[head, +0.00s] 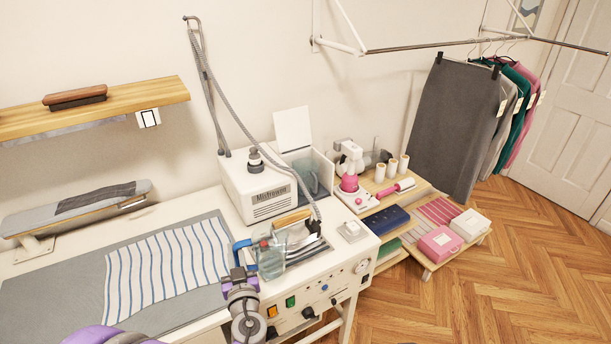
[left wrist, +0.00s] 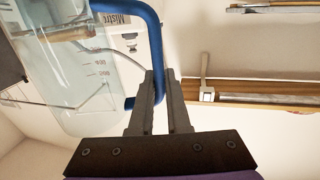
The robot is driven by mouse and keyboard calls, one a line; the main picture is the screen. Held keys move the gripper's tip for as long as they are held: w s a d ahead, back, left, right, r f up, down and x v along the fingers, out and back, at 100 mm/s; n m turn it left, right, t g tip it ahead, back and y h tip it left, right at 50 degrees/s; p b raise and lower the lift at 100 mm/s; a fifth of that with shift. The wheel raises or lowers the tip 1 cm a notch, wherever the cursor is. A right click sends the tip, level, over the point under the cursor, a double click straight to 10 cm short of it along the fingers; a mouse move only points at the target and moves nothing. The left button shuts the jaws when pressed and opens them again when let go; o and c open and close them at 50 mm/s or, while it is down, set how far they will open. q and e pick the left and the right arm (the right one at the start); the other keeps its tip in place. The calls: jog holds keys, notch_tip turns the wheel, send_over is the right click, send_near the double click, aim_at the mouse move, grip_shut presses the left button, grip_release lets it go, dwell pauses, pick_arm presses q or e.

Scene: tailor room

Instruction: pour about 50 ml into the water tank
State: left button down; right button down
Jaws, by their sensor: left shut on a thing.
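My left gripper (head: 241,274) is shut on the blue handle (head: 241,247) of a clear measuring jug (head: 271,256). The jug looks roughly upright in the head view, over the front part of the station's top. In the left wrist view the jaws (left wrist: 160,105) grip the handle (left wrist: 157,50), and the clear jug (left wrist: 88,75) with its scale marks shows at left. The water level is hard to tell. The water tank (head: 313,172) is a clear box at the right of the white steam unit (head: 262,196), behind the jug, its white lid (head: 293,128) raised. My right gripper is not in view.
An iron (head: 298,228) with a wooden handle sits just behind the jug, its grey hose rising to the wall. A striped cloth (head: 168,265) lies on the grey board at left. The wooden shelf (head: 145,98) overhangs the back left. A side table with spools stands at right.

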aim_at(237, 262)
pick_arm(q)
jog(key=shift+f, duration=1.5)
